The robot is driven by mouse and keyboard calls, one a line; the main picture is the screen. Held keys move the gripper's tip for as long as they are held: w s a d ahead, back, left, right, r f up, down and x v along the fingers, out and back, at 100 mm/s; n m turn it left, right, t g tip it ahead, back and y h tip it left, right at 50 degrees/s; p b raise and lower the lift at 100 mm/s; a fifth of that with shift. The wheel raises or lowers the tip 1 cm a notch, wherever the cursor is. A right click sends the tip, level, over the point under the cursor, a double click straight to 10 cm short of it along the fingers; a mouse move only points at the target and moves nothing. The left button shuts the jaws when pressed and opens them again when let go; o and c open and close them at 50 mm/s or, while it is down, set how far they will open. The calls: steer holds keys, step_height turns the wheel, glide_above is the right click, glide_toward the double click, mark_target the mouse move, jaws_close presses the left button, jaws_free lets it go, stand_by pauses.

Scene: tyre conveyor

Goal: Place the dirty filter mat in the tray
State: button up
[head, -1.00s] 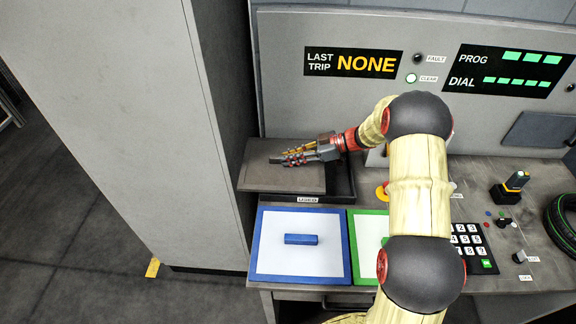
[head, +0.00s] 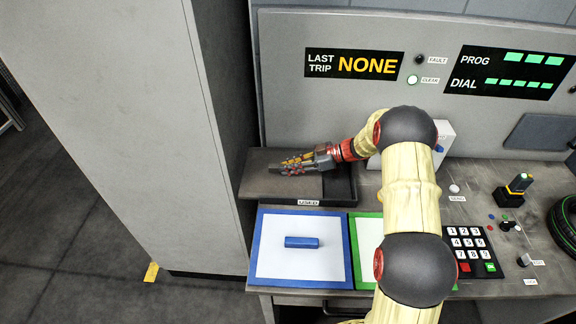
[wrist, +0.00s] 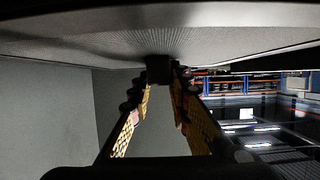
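The dirty filter mat (head: 258,185) is a flat grey-brown slab in the head view, level over the left part of the dark tray (head: 341,190) labelled USED. My gripper (head: 277,169) reaches over the mat from the right. In the wrist view my gripper (wrist: 160,78) has its fingertips closed on a small dark block (wrist: 159,66) at the mat. The ribbed grey face of the mat (wrist: 150,42) fills the top of that view. The mat hides the tray's left part. I cannot tell whether the mat touches the tray floor.
A tall grey cabinet (head: 130,120) stands close to the left. In front of the tray lie a blue-framed panel (head: 300,268) with a blue block (head: 302,242) and a green-framed panel (head: 368,235). A keypad (head: 466,244), knobs and a tyre (head: 565,230) are at the right.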

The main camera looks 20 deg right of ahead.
steer(key=o, duration=0.4)
steer(key=shift+o, duration=0.2)
steer(key=shift+d+r, duration=0.1)
steer(key=shift+r, duration=0.1)
steer(key=p+v, duration=0.2)
steer(key=v, duration=0.9)
steer(key=shift+s+d+r, duration=0.15)
steer(key=shift+d, duration=0.2)
